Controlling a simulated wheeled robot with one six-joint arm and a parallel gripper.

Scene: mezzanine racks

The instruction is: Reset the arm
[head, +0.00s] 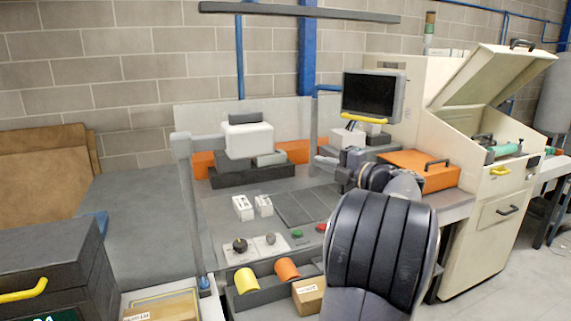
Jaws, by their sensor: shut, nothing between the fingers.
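My arm rises from the lower right and reaches over the workbench (310,175). Its thick black link covers part of the bench's front right. My gripper (326,161) is at the far end of the arm, small in the picture, above the back part of the bench and left of the orange case (418,170). It is shut, and I see nothing held in it. Its fingertips are hard to make out against the grey background.
A monitor (368,96) stands behind the gripper. A thin post (313,135) rises close to its left. A white machine (500,200) with a raised lid is at right. Yellow and orange cylinders (246,281) (287,270) lie at the bench front. The dark mat (300,207) is bare.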

